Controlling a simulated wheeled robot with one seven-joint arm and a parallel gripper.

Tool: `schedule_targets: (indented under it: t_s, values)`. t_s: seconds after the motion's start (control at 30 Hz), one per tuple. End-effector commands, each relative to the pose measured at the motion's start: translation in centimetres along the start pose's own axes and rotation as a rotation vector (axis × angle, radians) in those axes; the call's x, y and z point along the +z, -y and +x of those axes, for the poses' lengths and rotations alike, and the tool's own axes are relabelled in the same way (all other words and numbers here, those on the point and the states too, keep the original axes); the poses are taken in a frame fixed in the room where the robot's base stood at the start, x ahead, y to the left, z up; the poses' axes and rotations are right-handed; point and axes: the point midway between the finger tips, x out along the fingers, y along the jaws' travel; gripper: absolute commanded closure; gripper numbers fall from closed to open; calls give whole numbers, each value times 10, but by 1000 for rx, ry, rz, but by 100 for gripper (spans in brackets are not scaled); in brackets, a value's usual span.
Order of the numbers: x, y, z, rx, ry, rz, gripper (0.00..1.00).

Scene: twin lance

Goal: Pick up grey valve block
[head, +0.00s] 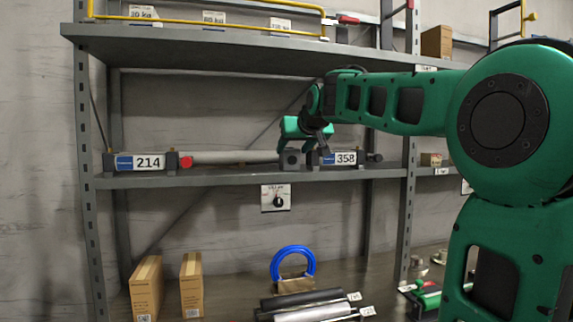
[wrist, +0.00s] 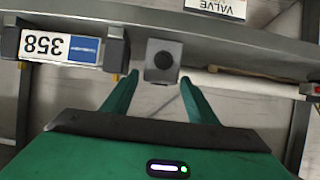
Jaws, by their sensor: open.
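The grey valve block (head: 291,160) sits on the middle shelf, just left of the 358 label in the head view. In the wrist view the valve block (wrist: 153,62) is a grey square with a dark round face. My gripper (head: 303,146) is at the shelf by the block, its green body partly above it. In the wrist view my gripper (wrist: 158,80) is open, with one green finger to each side of the block's near edge. No grip on the block shows. Whether the fingers touch it I cannot tell.
The 358 holder (wrist: 62,48) stands close beside the block. A pale rod (head: 235,157) runs from the block toward the 214 holder (head: 148,162). A dial plate (head: 276,198) is below the shelf edge.

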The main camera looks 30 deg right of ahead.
Motion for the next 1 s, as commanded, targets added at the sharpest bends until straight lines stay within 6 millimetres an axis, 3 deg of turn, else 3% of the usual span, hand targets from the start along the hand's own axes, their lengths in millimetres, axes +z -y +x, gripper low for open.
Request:
schedule_targets:
  t_s: [0.4,0.67,0.83,1.0]
  values:
    - [3,2,47,0,3,-1,47]
    - [2,2,51,0,1,0,47]
    - [2,2,51,0,1,0,85]
    - [2,2,50,0,0,0,85]
